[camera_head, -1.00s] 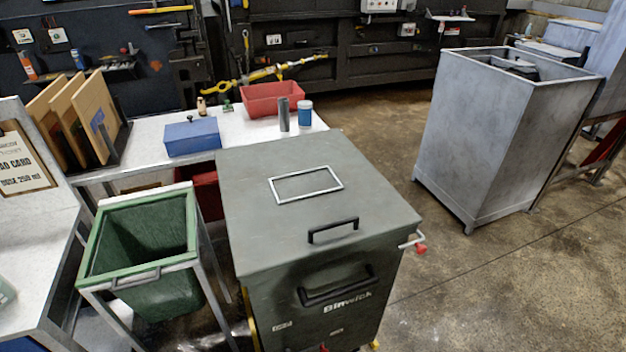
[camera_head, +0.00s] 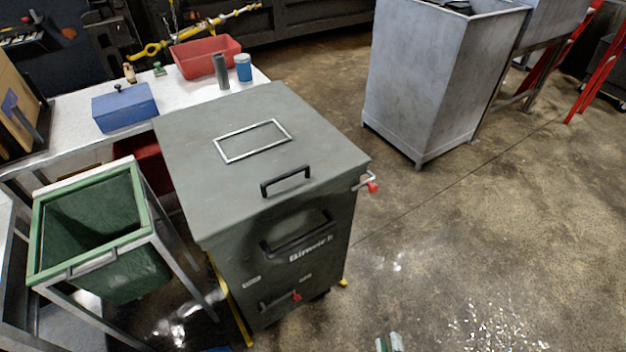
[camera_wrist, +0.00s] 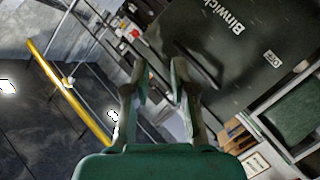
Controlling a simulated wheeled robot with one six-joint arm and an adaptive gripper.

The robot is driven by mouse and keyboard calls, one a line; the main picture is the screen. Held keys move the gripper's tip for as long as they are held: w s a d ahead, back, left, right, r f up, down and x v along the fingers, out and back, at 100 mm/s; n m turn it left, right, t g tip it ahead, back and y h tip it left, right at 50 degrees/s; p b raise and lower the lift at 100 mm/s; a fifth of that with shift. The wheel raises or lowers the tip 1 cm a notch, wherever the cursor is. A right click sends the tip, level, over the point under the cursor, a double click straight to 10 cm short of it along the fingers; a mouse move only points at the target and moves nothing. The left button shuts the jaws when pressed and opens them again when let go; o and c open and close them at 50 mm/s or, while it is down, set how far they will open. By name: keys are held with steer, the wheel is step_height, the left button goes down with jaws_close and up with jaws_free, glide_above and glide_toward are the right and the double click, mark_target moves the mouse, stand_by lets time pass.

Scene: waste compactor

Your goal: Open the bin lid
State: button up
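The dark grey-green bin (camera_head: 300,270) marked "Binwick" stands on the floor. Its lid (camera_head: 190,145) is flat and shut, with a black handle (camera_head: 286,181) near the front edge and a pale rectangular frame on top. A metal latch with a red knob (camera_head: 371,187) sticks out at the lid's right side. My gripper (camera_wrist: 160,74) shows in the wrist view with its two fingers apart and nothing between them. The bin's dark body (camera_wrist: 205,45) is beyond the fingers, tilted in that view, with a gap between. The lid handle is not clearly seen there.
A green open container (camera_head: 150,270) in a metal frame stands left of the bin. A white table behind holds a blue box (camera_head: 125,106) and a red tray (camera_head: 205,56). A tall grey metal container (camera_head: 425,85) stands at the back right.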

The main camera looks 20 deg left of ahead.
steer(key=w+a+r+n+y, duration=0.1)
steer(key=w+a+r+n, duration=0.2)
steer(key=w+a, duration=0.25)
steer(key=w+a+r+n+y, duration=0.1)
steer(key=w+a+r+n, duration=0.15)
steer(key=w+a, duration=0.35)
steer(key=n+y, duration=0.1)
steer(key=n, duration=0.6)
glide_toward(285, 178)
steer(key=shift+m+g, duration=0.3)
steer(key=shift+m, duration=0.05)
steer(key=x, duration=1)
steer(key=shift+w+a+r, duration=0.15)
steer(key=shift+w+r, duration=0.05)
steer(key=shift+w, duration=0.15)
jaws_close()
